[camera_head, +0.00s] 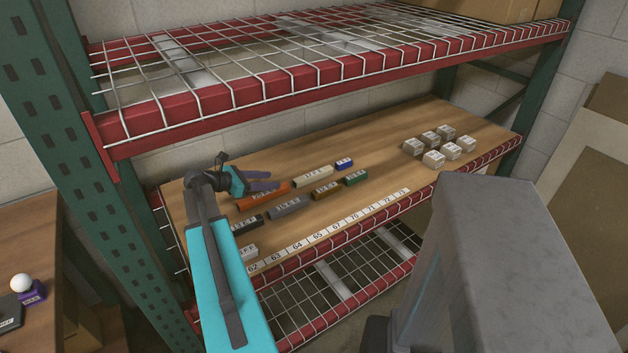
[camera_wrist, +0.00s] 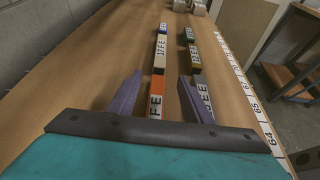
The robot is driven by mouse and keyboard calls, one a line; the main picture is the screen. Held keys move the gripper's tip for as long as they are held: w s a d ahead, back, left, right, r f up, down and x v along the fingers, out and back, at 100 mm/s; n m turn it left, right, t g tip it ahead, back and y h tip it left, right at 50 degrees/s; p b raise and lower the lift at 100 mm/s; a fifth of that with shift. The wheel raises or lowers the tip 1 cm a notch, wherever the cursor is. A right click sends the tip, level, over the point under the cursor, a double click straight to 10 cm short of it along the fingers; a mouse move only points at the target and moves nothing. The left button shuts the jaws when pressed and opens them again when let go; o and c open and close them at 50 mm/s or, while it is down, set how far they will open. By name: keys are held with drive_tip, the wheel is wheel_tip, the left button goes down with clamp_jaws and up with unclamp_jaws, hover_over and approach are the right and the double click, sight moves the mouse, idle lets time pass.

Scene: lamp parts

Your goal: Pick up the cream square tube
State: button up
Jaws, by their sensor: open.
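The cream square tube (camera_head: 313,177) lies on the wooden middle shelf, beyond the orange tube (camera_head: 262,196) and left of a short blue tube (camera_head: 344,163). In the wrist view the cream tube (camera_wrist: 160,54) is ahead, just past the end of the orange tube (camera_wrist: 163,98). My gripper (camera_head: 276,181) is open and empty, with purple fingers pointing along the row. In the wrist view the gripper (camera_wrist: 160,78) has its fingers on either side of the orange tube's line, short of the cream tube. Whether the fingers touch the orange tube cannot be told.
A front row holds grey (camera_head: 288,207), brown (camera_head: 326,190), green (camera_head: 355,178) and black (camera_head: 246,225) tubes. A whitish piece (camera_head: 247,253) lies nearer the numbered edge strip (camera_head: 330,231). Several grey blocks (camera_head: 433,159) stand at right. The wire shelf (camera_head: 300,75) hangs above; wood behind the rows is clear.

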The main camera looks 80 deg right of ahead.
approach(301, 179)
drive_tip(key=shift+p+x, duration=0.4)
drive_tip(key=shift+x, duration=1.55)
drive_tip(key=shift+w+f, duration=0.1)
drive_tip(key=shift+f, duration=0.05)
drive_tip(key=shift+p+x, duration=0.6)
drive_tip(key=shift+x, duration=2)
drive_tip(key=shift+d, duration=0.1)
drive_tip(key=shift+r, duration=0.25)
clamp_jaws()
